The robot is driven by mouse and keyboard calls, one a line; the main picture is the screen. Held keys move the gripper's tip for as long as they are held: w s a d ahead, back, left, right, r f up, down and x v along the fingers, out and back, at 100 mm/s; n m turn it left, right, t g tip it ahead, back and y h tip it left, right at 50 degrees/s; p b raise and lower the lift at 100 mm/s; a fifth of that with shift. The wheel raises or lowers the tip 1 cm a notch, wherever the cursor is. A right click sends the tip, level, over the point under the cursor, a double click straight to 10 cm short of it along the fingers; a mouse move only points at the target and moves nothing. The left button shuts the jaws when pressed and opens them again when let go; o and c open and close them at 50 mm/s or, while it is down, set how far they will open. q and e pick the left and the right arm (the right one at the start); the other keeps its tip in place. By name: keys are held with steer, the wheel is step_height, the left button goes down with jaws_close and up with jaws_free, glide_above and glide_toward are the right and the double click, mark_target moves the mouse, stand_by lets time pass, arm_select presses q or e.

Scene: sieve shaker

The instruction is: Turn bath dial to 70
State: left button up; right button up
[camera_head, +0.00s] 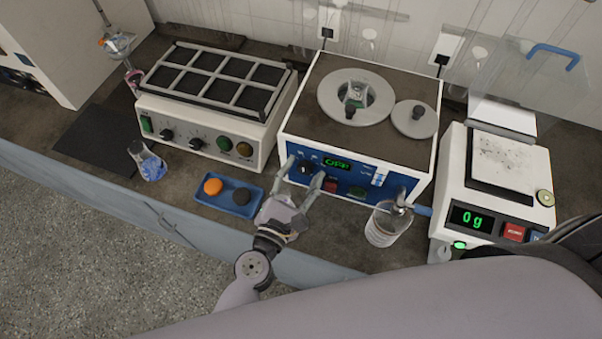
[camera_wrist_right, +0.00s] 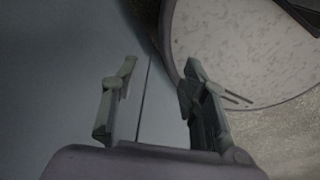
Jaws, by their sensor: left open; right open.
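The bath (camera_head: 350,115) is a white box with a brown top and a blue front panel, in the middle of the head view. Its dial (camera_head: 305,168) is a dark round knob at the panel's left. The green display (camera_head: 337,163) beside it appears to read OFF. My left gripper (camera_head: 303,176) is open, its two fingers pointing at the panel on either side of the dial. I cannot tell whether they touch it. My right gripper (camera_wrist_right: 159,78) is open and empty in the right wrist view, in front of a plain grey-blue surface.
A shaker (camera_head: 218,95) with a rack top stands left, a scale (camera_head: 495,185) showing 0 g right. A blue tray (camera_head: 228,195) with orange and black pieces, a flask (camera_head: 150,165) and a glass beaker (camera_head: 386,226) stand near the bench front.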

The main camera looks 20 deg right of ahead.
arm_select(q)
steer(key=shift+s+a, duration=0.1)
steer(key=v, duration=1.1)
steer(key=shift+s+a, duration=0.2)
steer(key=shift+s, duration=0.1)
